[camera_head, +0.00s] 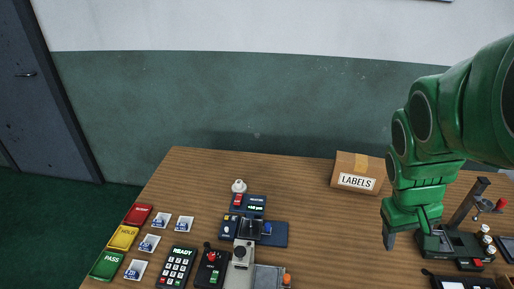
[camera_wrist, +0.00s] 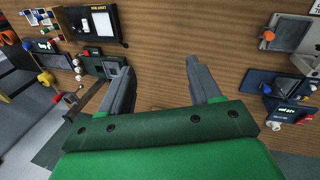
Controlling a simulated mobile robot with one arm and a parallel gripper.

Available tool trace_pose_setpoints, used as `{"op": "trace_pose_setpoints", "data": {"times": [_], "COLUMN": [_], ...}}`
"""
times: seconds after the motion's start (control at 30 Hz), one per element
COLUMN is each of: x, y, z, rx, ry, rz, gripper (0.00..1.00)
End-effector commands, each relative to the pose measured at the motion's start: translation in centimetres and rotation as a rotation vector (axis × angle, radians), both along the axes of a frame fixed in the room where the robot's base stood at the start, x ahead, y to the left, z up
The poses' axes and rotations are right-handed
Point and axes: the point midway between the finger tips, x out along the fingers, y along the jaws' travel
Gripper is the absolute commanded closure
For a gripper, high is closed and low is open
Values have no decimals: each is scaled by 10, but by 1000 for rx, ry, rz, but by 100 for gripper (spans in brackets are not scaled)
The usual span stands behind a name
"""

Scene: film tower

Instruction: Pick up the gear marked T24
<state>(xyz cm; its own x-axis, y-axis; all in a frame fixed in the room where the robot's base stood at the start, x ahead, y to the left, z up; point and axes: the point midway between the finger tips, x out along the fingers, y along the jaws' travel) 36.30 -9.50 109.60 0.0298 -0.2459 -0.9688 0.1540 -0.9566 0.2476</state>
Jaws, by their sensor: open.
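I cannot make out a gear marked T24 in either view. Several small white trays with blue labels, one of them this tray (camera_head: 150,243), stand at the left of the table; their marks are too small to read. My gripper (camera_wrist: 158,68) is open and empty, its two grey fingers apart over bare wood in the wrist view. In the head view my gripper (camera_head: 402,235) hangs at the right side of the table, pointing down, left of a dark green device with a post (camera_head: 455,243).
Red, yellow and green (camera_head: 108,265) trays line the left edge. A READY keypad (camera_head: 177,266), a blue gauge device (camera_head: 262,232) and a grey plate with an orange knob (camera_head: 268,276) stand mid-table. A LABELS box (camera_head: 357,172) is at the back. Bare wood lies between the gauge and my gripper.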

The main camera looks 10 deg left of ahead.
Motion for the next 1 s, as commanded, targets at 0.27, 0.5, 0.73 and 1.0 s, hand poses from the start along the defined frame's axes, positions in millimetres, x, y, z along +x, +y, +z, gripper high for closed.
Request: {"op": "trace_pose_setpoints", "data": {"times": [0.27, 0.5, 0.73, 1.0], "x": [105, 191, 269, 345], "y": [-24, -26, -9, 33], "z": [-10, -21, -36, -68], "rx": [-100, -145, -142, -77], "ry": [-177, -327, -465, -598], "rz": [75, 175, 295, 457], "gripper": [37, 37, 37, 37]}}
